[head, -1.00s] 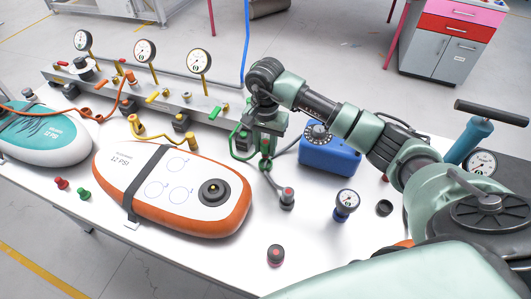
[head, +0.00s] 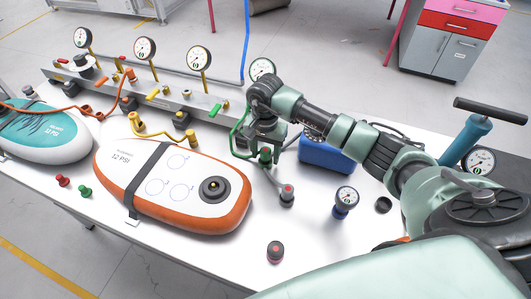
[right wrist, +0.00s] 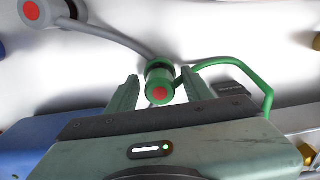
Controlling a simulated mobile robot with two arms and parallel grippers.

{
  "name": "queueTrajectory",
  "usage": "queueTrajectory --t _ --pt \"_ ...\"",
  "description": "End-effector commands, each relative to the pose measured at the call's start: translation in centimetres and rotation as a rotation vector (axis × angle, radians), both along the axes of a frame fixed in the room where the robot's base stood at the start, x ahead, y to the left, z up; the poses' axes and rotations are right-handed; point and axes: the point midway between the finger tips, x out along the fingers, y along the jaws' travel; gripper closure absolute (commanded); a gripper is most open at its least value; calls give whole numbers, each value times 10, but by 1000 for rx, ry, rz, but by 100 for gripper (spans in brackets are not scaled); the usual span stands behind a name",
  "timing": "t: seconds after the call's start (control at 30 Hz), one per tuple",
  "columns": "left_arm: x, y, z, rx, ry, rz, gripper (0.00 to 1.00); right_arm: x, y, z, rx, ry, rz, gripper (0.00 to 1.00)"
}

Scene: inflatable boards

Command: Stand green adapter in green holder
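The green adapter (head: 265,157) is at the right end of the manifold, with a green hose looping from it. In the right wrist view the adapter (right wrist: 160,82) shows a red end and sits between the two fingers of my right gripper (right wrist: 160,86). A small gap shows on each side, so the fingers look open around it. In the head view my right gripper (head: 266,148) points down over the adapter and partly covers it. I cannot make out the green holder; that end of the manifold is largely behind my gripper. My left gripper is out of view.
A grey-hosed adapter (head: 287,194) stands just in front. A blue box (head: 325,154) is to the right, the orange board (head: 232,213) to the left. The manifold (head: 150,94) with gauges runs behind.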

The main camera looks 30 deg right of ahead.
Motion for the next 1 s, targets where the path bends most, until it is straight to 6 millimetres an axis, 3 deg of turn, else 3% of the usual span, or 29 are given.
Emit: queueTrajectory --t 0.27,0.7,1.0 --pt "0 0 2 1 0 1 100 1 0 7 1 -2 1 49" --pt "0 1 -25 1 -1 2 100 2 0 94 -1 -6 1 49" --pt "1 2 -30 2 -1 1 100 0 0 122 -1 1 0 49"
